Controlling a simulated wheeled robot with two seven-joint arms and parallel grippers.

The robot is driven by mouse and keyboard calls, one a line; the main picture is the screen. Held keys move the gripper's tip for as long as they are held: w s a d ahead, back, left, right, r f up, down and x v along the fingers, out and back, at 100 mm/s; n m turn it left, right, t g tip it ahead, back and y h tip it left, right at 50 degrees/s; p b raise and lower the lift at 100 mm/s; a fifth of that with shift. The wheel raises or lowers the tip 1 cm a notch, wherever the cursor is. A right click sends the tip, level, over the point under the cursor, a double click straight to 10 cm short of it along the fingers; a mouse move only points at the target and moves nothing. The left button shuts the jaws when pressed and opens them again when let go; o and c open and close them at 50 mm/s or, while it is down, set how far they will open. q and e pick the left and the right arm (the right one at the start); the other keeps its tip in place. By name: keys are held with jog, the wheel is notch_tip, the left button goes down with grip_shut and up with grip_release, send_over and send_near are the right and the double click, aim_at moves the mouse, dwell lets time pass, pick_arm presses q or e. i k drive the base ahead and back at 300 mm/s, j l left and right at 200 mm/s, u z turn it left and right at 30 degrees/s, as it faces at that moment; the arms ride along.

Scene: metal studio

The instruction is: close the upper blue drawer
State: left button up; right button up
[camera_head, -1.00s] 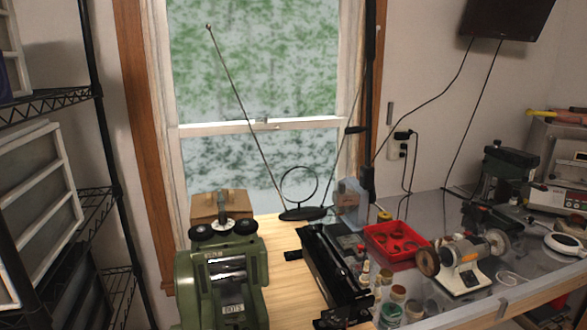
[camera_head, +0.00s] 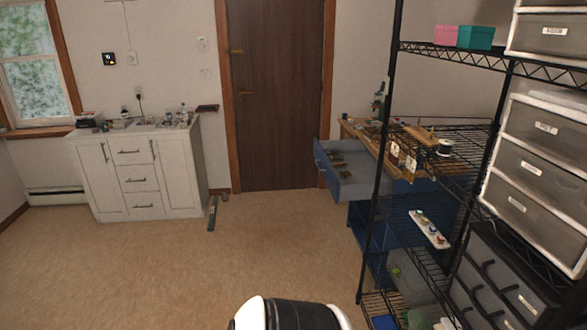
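The upper blue drawer (camera_head: 318,157) stands pulled out from the wooden-topped workbench (camera_head: 352,128) at the right of the door. Several small items lie inside it. Another blue drawer or compartment (camera_head: 357,222) shows below it, partly hidden by the black wire shelf. Neither of my grippers is in view. A white and black rounded part at the bottom centre seems to be mine.
A black wire shelf (camera_head: 400,48) with grey drawer units (camera_head: 530,180) stands close on the right, in front of the workbench. A white cabinet (camera_head: 184,170) stands at the left by the wall. The brown floor (camera_head: 160,260) between is mostly clear.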

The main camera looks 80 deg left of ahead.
aim_at(361, 164)
jog(key=u, duration=2.5)
jog(key=i+z, duration=0.25)
jog(key=z, duration=0.15)
jog(key=i+j+z, duration=0.15)
jog(key=z, duration=0.2)
jog(key=i+j, duration=0.05)
jog(key=i, duration=0.05)
